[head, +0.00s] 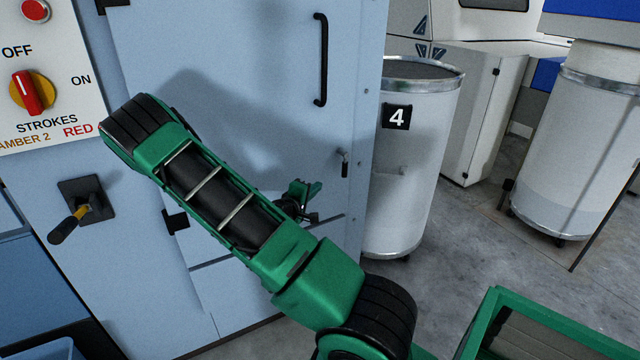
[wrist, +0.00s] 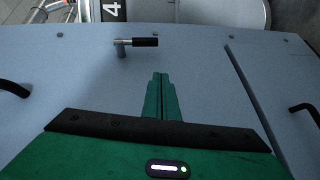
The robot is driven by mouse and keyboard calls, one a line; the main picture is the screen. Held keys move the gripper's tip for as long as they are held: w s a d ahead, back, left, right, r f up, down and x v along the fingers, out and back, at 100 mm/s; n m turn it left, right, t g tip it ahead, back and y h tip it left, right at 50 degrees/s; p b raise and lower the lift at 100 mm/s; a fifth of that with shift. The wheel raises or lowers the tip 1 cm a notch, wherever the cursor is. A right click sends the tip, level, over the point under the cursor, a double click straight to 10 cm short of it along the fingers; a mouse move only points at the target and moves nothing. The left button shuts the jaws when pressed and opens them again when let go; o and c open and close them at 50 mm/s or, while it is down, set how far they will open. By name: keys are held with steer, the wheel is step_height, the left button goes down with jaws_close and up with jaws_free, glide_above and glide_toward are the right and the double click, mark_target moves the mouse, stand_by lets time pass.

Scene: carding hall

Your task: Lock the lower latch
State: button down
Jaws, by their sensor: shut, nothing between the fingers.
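The latch (head: 344,164) is on the right edge of the large pale blue door (head: 240,70), below the long door handle. It has a silver stem and a short black grip hanging straight down. In the wrist view the latch (wrist: 138,42) lies ahead of the fingertips, its black grip pointing right in that turned picture. It is the only latch I see. My gripper (head: 317,188) is green and shut with nothing in it. It is in front of the door, below and left of the latch. In the wrist view its fingertips (wrist: 160,75) are apart from the latch.
A black door handle (head: 321,60) is above the latch. A white can marked 4 (head: 415,150) stands just right of the door. At left are a red switch (head: 27,92) and a yellow-and-black lever (head: 75,220). Grey floor shows at right.

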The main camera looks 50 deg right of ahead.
steer(key=v, duration=0.3)
steer(key=shift+a+f, duration=0.1)
steer(key=shift+f, duration=0.15)
stand_by(0.4)
steer(key=s+a+r+m+g+y, duration=0.25)
steer(key=s+m+g+y, duration=0.45)
steer(key=s, duration=0.6)
steer(key=s+a+r+t+y, duration=0.1)
steer(key=s+a+r+y, duration=0.3)
steer(key=a, duration=0.6)
steer(key=s+a+r+t+y, duration=0.2)
steer(key=s+a+r+y, duration=0.2)
steer(key=s+a+r, duration=0.3)
steer(key=s+a, duration=0.1)
steer(key=a, duration=0.2)
steer(key=shift+s+r+m+y, duration=0.15)
steer(key=shift+r+m+y, duration=0.1)
steer(key=shift+m+y, duration=0.15)
